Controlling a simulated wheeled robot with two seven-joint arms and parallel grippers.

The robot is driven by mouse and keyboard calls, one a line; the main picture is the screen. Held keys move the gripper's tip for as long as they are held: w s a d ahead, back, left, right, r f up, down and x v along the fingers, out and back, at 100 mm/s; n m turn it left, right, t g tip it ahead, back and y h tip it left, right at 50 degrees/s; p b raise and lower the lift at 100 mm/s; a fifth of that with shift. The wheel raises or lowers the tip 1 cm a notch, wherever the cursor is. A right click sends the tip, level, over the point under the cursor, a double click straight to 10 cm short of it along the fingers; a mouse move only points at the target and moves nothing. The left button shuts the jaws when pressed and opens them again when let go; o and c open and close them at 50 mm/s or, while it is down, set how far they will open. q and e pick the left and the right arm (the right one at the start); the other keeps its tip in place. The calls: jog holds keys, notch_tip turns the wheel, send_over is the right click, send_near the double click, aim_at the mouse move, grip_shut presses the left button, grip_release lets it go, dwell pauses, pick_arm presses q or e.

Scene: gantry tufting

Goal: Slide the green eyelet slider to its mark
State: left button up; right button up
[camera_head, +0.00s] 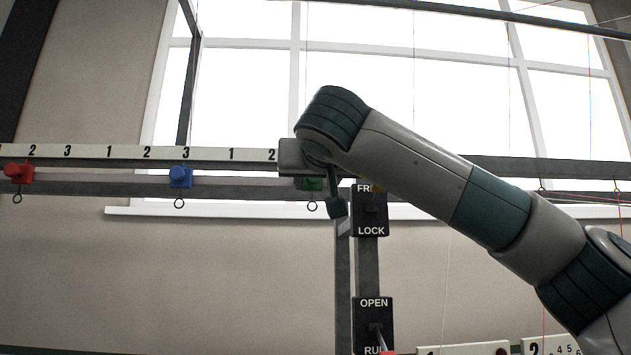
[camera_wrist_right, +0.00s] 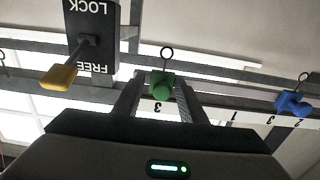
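The green eyelet slider (camera_head: 312,184) sits on the rail, partly hidden behind my right arm in the head view. In the right wrist view the green slider (camera_wrist_right: 161,84) hangs between the two fingers of my right gripper (camera_wrist_right: 159,88), with its black ring beyond. A gap shows on each side of the slider, so the gripper looks open around it. A printed 3 (camera_wrist_right: 157,106) shows beside the green slider. In the head view my right gripper (camera_head: 318,180) is at the rail, mostly hidden by its own wrist. My left gripper is not in view.
A blue slider (camera_head: 180,177) and a red slider (camera_head: 19,173) sit farther left on the rail, below the numbered strip (camera_head: 108,152). A FREE/LOCK box (camera_head: 371,215) stands right beside my gripper; its yellow handle (camera_wrist_right: 59,77) points toward FREE. An OPEN box (camera_head: 372,315) is below.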

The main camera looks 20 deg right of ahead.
jog(key=shift+s+a+f+b, duration=0.15)
jog(key=shift+s+a+b, duration=0.05)
jog(key=shift+s+b, duration=0.35)
jog(key=b+v, duration=0.6)
jog(key=v, duration=1)
jog(key=shift+r, duration=0.2)
jog(key=shift+s, duration=0.1)
